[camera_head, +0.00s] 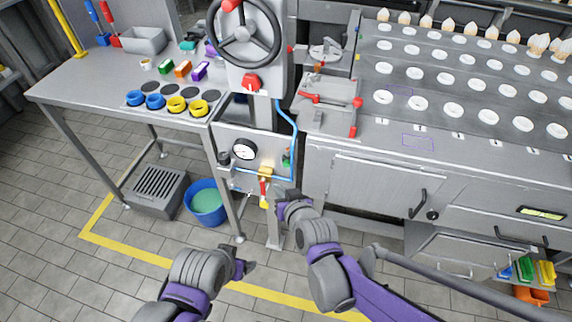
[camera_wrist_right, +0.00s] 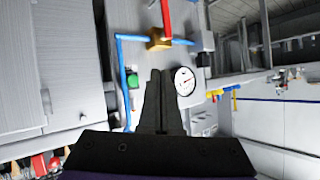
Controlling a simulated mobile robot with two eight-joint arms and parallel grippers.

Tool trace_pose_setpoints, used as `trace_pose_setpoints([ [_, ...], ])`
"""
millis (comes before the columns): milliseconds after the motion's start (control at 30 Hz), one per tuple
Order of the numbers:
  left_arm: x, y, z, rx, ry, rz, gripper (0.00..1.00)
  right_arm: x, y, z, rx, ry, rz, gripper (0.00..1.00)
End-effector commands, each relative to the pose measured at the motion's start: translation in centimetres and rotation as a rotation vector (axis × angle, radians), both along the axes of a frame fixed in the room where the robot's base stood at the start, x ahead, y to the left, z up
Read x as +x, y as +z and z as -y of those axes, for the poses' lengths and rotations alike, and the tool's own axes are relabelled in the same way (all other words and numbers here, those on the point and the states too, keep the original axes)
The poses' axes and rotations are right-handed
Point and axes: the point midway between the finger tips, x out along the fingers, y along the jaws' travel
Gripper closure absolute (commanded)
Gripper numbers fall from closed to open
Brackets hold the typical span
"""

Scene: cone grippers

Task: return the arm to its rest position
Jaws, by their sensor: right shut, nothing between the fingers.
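My right arm comes in from the lower right in the head view, bent in front of the machine's lower panel. Its gripper (camera_head: 283,197) is just below the brass valve with the red handle (camera_head: 264,188). In the right wrist view the two fingers of this gripper (camera_wrist_right: 160,76) lie together, shut and empty, pointing at the panel. My left arm is at the bottom left, over the floor. Its gripper (camera_head: 246,268) is small and dark there, and its fingers cannot be made out.
The panel carries a round gauge (camera_head: 243,149) and blue tubing (camera_head: 294,130). A blue bucket (camera_head: 206,207) and a grey grated box (camera_head: 159,189) stand under the left table (camera_head: 75,91). A counter with cones (camera_head: 427,22) fills the right. The tiled floor in front is open.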

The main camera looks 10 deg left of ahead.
Motion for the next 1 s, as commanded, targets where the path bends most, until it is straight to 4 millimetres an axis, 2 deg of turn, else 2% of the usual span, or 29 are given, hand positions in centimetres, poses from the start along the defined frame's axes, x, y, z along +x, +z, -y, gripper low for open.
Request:
trace_pose_setpoints([
  [567, 0.0, 0.0, 0.0, 0.0, 0.0, 0.0, 0.24, 0.0, 0.0, 0.0, 0.0, 0.0, 0.0, 1.0],
  [667, 0.0, 0.3, 0.0, 0.0, 0.0, 0.001, 0.24, 0.0, 0.4, 0.7, -0.008, -0.007, -0.007, 1.0],
  [767, 0.1, 1.2, 0.0, 0.0, 0.0, 0.004, 0.24, -0.4, 1.6, 3.3, -0.039, -0.034, -0.036, 1.0],
  [867, 0.2, 2.8, 0.0, 0.0, 0.0, 0.009, 0.24, -1.7, 3.6, 8.0, -0.094, -0.085, -0.094, 1.0],
  [1000, 0.6, 5.5, 0.0, 0.0, 0.0, 0.018, 0.24, -5.2, 6.2, 15.8, -0.184, -0.181, -0.208, 1.0],
])
